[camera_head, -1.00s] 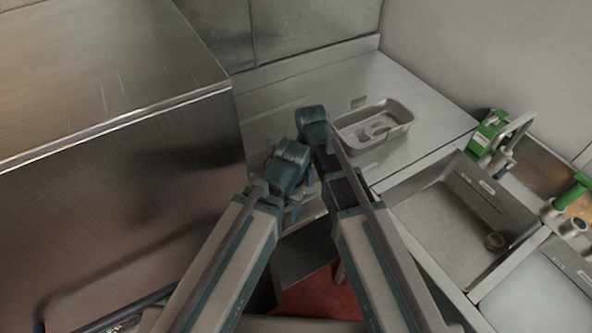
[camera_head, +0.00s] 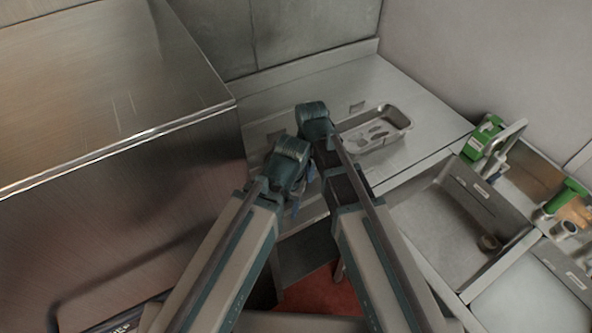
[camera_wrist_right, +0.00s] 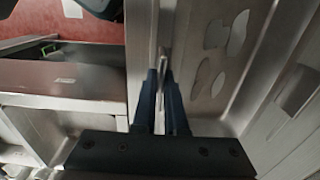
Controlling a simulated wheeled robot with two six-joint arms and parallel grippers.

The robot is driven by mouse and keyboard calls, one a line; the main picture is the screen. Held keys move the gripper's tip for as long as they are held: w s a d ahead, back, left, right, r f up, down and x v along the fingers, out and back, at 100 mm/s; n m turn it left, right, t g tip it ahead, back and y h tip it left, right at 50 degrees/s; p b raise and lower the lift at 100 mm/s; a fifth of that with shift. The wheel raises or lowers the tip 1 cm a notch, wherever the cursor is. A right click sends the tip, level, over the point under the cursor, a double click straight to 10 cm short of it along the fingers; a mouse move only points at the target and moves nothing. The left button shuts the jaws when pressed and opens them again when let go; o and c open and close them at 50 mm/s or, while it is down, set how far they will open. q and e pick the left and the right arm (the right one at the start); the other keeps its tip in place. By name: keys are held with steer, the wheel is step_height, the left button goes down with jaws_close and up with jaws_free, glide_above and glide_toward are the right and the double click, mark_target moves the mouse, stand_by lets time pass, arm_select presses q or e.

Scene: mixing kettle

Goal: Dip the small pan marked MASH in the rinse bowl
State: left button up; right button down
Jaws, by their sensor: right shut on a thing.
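My right gripper (camera_wrist_right: 162,80) is shut on a thin metal strip (camera_wrist_right: 163,40), possibly a handle, in the right wrist view. What it belongs to is not clear. In the head view my right wrist (camera_head: 314,125) is in front of the left end of a rectangular metal pan (camera_head: 404,118) on the counter. Flat oval shapes show inside that pan. My left wrist (camera_head: 288,165) is close beside the right one; its fingertips cannot be made out. I see no MASH marking, and I cannot pick out the rinse bowl.
A large steel cabinet (camera_head: 110,150) stands at the left. A steel counter (camera_head: 395,85) runs along the back wall. A sink (camera_head: 430,230) is at the right, with a green-handled fitting (camera_head: 566,195) and a green box (camera_head: 482,135) behind it.

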steer(key=shift+r+p, duration=3.5)
steer(key=shift+r, duration=0.35)
arm_select(q)
step_height(320, 180, up, 8)
steer(key=shift+f, duration=0.25)
steer(key=shift+c, duration=0.3)
